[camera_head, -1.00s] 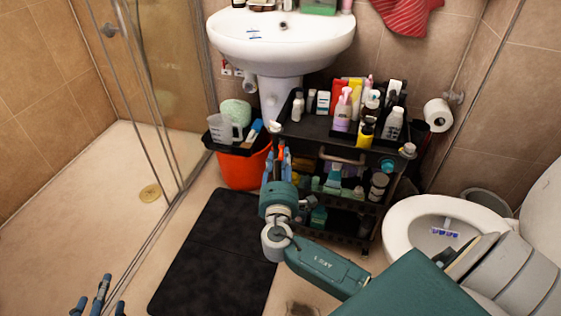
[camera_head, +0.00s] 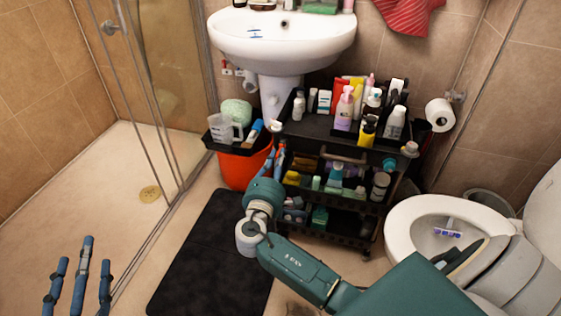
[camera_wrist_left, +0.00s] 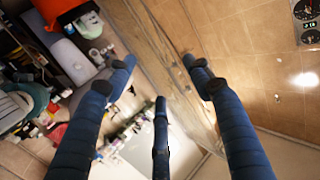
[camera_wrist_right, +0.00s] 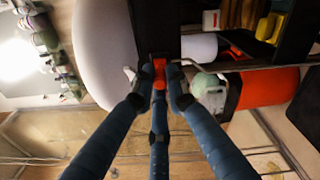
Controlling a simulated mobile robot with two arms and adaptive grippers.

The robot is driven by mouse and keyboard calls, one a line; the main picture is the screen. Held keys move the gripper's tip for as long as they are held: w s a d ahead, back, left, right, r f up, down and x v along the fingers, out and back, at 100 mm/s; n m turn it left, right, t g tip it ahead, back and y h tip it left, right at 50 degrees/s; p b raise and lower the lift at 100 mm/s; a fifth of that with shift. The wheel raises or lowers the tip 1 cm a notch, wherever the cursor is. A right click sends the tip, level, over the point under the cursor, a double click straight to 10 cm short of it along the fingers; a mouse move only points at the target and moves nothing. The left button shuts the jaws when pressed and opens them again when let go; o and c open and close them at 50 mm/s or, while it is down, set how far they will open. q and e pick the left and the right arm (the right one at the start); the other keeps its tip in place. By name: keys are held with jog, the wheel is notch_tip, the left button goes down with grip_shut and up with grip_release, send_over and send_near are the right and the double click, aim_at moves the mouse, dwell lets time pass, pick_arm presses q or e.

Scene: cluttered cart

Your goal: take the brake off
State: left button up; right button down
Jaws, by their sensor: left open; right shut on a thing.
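The black cart (camera_head: 316,127) stands under the sink, with bottles on its top and items on its lower shelves. A small red lever (camera_wrist_right: 159,76) shows at the cart's edge in the right wrist view. My right gripper (camera_wrist_right: 160,88) is shut on this lever, and its fingers hide part of it. In the head view, my right gripper (camera_head: 275,160) is at the cart's front left corner. My left gripper (camera_head: 82,262) is open and empty at the lower left, away from the cart. Its spread fingers also show in the left wrist view (camera_wrist_left: 158,88).
An orange bucket (camera_head: 240,170) with a black tray on top stands close left of the cart. The toilet (camera_head: 400,222) is to the right, and a glass shower screen (camera_head: 165,100) to the left. A dark mat (camera_head: 205,250) covers free floor in front.

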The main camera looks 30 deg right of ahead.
jog(key=shift+w+a+f+m+g+h, duration=0.1)
jog(key=shift+w+a+m+g+h, duration=0.15)
jog(key=shift+m+g+h, duration=0.2)
pick_arm(q)
jog(key=r, duration=0.1)
jog(key=r+t, duration=0.1)
jog(key=r, duration=0.1)
jog(key=r+t, duration=0.1)
jog(key=shift+w+d+r+h, duration=0.1)
jog(key=shift+d+r+h, duration=0.25)
jog(key=shift+h, duration=0.05)
pick_arm(e)
jog(key=c, duration=1.7)
grip_release()
jog(key=shift+c, duration=0.2)
jog(key=shift+s, duration=0.1)
jog(key=v, duration=1.2)
